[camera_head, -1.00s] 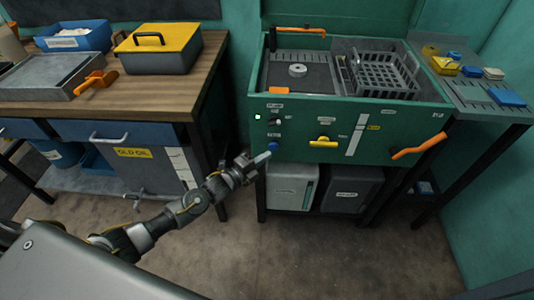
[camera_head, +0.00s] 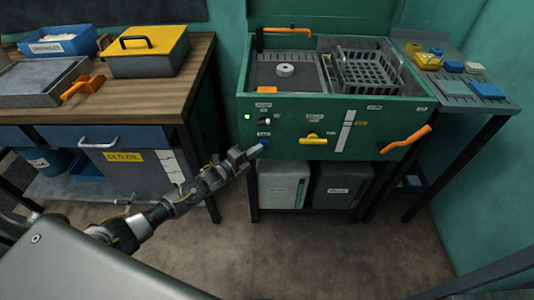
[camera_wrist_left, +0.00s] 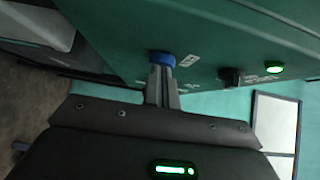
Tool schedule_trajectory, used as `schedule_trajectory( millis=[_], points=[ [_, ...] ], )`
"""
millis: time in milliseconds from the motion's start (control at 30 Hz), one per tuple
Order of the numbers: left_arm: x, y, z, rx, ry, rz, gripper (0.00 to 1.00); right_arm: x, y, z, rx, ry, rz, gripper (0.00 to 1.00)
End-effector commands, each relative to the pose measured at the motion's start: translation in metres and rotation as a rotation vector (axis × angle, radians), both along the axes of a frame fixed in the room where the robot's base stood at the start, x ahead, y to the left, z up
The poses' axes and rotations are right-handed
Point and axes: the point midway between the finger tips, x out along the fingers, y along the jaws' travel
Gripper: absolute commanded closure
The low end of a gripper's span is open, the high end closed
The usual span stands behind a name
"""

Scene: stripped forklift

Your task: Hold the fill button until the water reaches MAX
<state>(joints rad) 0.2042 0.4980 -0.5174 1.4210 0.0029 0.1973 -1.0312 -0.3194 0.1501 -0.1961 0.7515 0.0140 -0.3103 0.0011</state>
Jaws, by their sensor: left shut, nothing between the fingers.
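The blue fill button (camera_head: 264,143) is on the front panel of the green wash unit, below a black knob. It also shows in the left wrist view (camera_wrist_left: 162,58). My left gripper (camera_head: 254,151) is shut with nothing between its fingers. In the left wrist view its fingertips (camera_wrist_left: 161,76) are at the button's face and seem to touch it; how far it is pressed I cannot tell. The water level is too small to read. My right gripper is not in view.
A green lamp (camera_head: 248,117) glows above left of the button. A yellow handle (camera_head: 313,139) and an orange lever (camera_head: 405,140) stick out of the panel to the right. A wire basket (camera_head: 367,73) sits in the basin. The floor in front is clear.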

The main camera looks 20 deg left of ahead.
Motion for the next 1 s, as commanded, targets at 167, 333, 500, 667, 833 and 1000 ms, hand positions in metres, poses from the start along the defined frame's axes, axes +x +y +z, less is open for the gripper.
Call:
schedule_trajectory(
  millis=[167, 333, 500, 667, 833, 1000],
  points=[
    [0.009, 0.009, 0.011, 0.001, -0.022, 0.026, 1.00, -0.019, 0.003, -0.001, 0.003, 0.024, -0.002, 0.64],
    [0.010, 0.008, 0.011, 0.003, -0.021, 0.024, 1.00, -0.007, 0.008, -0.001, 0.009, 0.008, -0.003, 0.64],
    [0.011, 0.008, 0.010, 0.004, -0.020, 0.024, 1.00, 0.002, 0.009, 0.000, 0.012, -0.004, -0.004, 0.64],
    [0.011, 0.007, 0.010, 0.006, -0.020, 0.024, 1.00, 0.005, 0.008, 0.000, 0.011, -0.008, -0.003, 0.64],
    [0.011, 0.007, 0.010, 0.006, -0.020, 0.024, 1.00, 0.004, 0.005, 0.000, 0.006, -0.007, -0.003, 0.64],
    [0.011, 0.007, 0.010, 0.006, -0.020, 0.024, 1.00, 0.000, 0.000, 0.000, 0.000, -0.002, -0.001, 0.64]
  ],
)
